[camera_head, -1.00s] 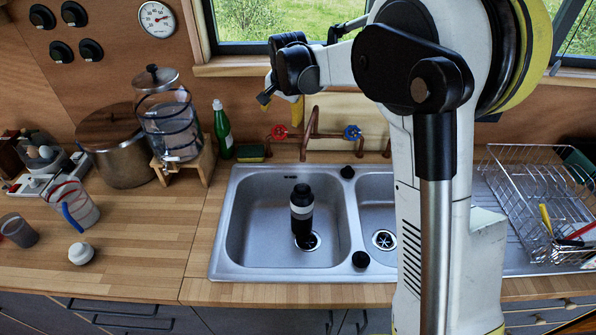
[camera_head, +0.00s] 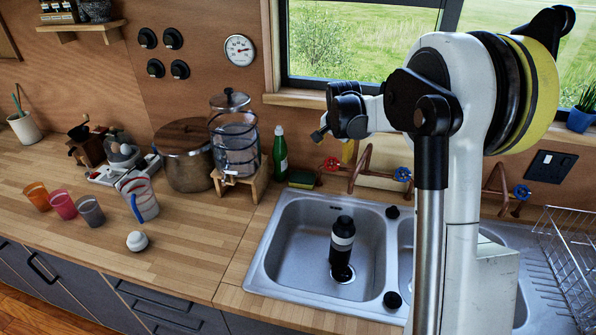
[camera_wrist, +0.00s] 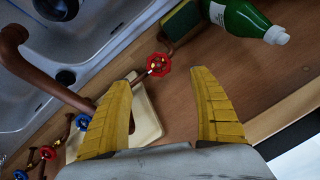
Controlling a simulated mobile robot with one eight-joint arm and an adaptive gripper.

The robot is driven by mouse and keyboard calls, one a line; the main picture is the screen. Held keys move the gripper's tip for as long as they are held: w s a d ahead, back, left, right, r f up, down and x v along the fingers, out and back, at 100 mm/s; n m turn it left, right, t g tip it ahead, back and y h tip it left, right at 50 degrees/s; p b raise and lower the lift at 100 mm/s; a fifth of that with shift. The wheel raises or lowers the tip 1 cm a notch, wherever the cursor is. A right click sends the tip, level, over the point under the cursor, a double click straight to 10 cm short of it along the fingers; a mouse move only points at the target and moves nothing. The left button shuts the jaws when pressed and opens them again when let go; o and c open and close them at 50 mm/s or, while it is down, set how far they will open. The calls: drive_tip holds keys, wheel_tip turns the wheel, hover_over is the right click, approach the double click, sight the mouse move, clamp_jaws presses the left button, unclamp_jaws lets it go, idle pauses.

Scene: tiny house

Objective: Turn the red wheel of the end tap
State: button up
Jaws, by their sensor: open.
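A red wheel (camera_head: 331,164) sits at the left end of the copper taps behind the sink, beside the sponge. In the wrist view this red wheel (camera_wrist: 157,64) lies in front of my gripper (camera_wrist: 161,78), around the line between its two yellow fingertips. The fingers are spread apart and hold nothing. I cannot tell how far the wheel is from the tips. Another red wheel (camera_wrist: 47,152) and blue wheels (camera_wrist: 82,122) show at the lower left of the wrist view. In the head view my wrist hides most of my gripper.
A green bottle (camera_head: 280,153) and a sponge (camera_head: 302,179) stand left of the red wheel. A drinks dispenser (camera_head: 236,146) and a steel pot (camera_head: 187,160) are further left. A dark bottle (camera_head: 342,243) stands in the sink (camera_head: 300,235). A dish rack (camera_head: 572,250) is at right.

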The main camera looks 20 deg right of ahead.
sight(332, 163)
drive_tip(key=b+x, duration=0.1)
drive_tip(key=x, duration=0.4)
drive_tip(key=b+x, duration=0.1)
drive_tip(key=x, duration=0.5)
drive_tip(key=shift+d, duration=0.25)
drive_tip(key=c, duration=1.2)
